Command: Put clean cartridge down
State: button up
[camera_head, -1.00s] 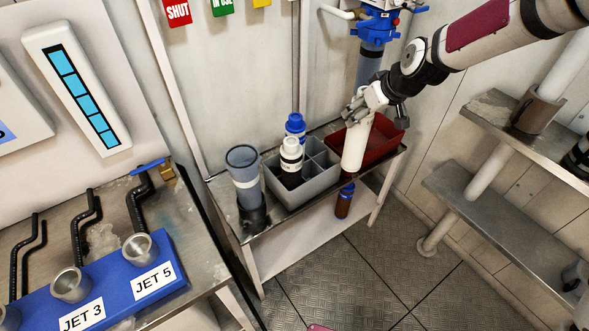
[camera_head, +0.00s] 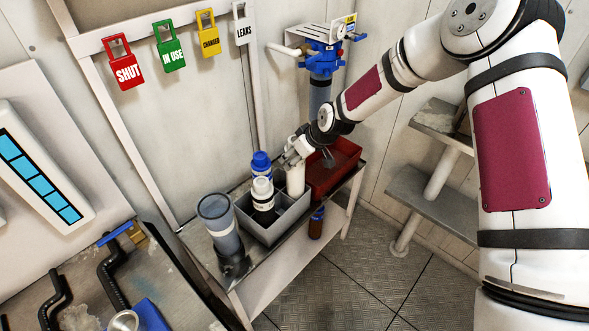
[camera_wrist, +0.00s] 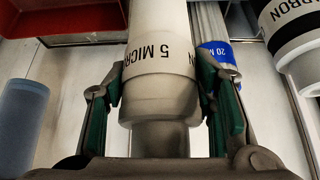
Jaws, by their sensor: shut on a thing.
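My gripper (camera_head: 296,155) is shut on a white cartridge (camera_head: 295,180), held upright at the right back part of the grey divided crate (camera_head: 270,232). In the wrist view, my gripper's fingers (camera_wrist: 160,105) clasp the white cartridge (camera_wrist: 160,50), whose label reads "5 MICRON". Its lower end looks to be within the crate, but I cannot tell whether it touches the bottom. A blue-topped cartridge (camera_head: 261,163) and a white cartridge with a black band (camera_head: 262,196) stand in other compartments. The wrist view shows them as "20 M" (camera_wrist: 220,58) and "CARBON" (camera_wrist: 292,30).
A red tray (camera_head: 335,170) sits right of the crate on the metal bench. A grey-blue cup (camera_head: 215,222) stands left of it. A blue filter head with a housing (camera_head: 320,75) hangs on the wall behind. A brown bottle (camera_head: 316,222) is below.

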jog(key=shift+f, duration=2.65)
jog(key=o, duration=1.6)
jog(key=shift+f, duration=0.15)
jog(key=shift+o, duration=0.2)
jog(key=shift+r, duration=0.3)
jog(key=v, duration=1.1)
jog(key=shift+s+d+r, duration=0.2)
jog(key=shift+d+r, duration=0.05)
